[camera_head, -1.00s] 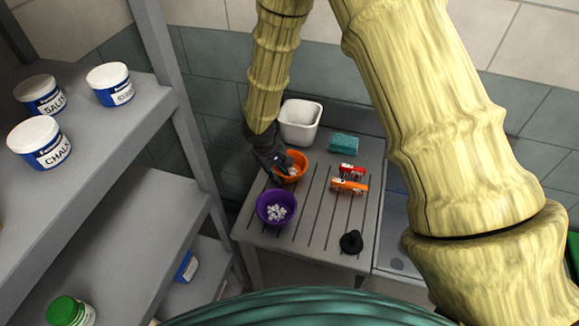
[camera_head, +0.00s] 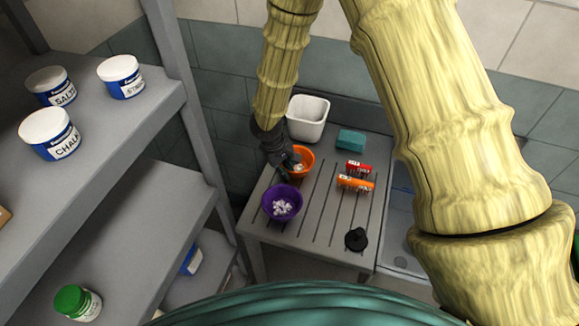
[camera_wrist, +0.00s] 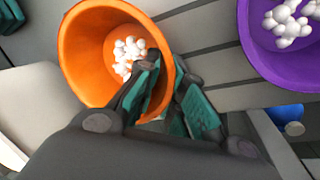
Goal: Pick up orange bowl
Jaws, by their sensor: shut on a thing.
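The orange bowl (camera_head: 303,160) holds small white pieces and is near the back left of the slatted table. In the wrist view the orange bowl (camera_wrist: 88,58) fills the upper left, with the white pieces gathered inside. My gripper (camera_head: 288,164) is at its front left side. In the wrist view my gripper (camera_wrist: 172,108) is shut on the bowl's wall, with one teal-padded finger inside the rim and the other outside. Whether the bowl's base touches the table is hard to tell.
A purple bowl (camera_head: 282,203) with white pieces stands close in front. A white bin (camera_head: 307,118), teal sponge (camera_head: 350,140), red item (camera_head: 358,167), orange item (camera_head: 356,183) and black object (camera_head: 356,239) are around it. Grey shelves (camera_head: 150,205) with tubs stand left.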

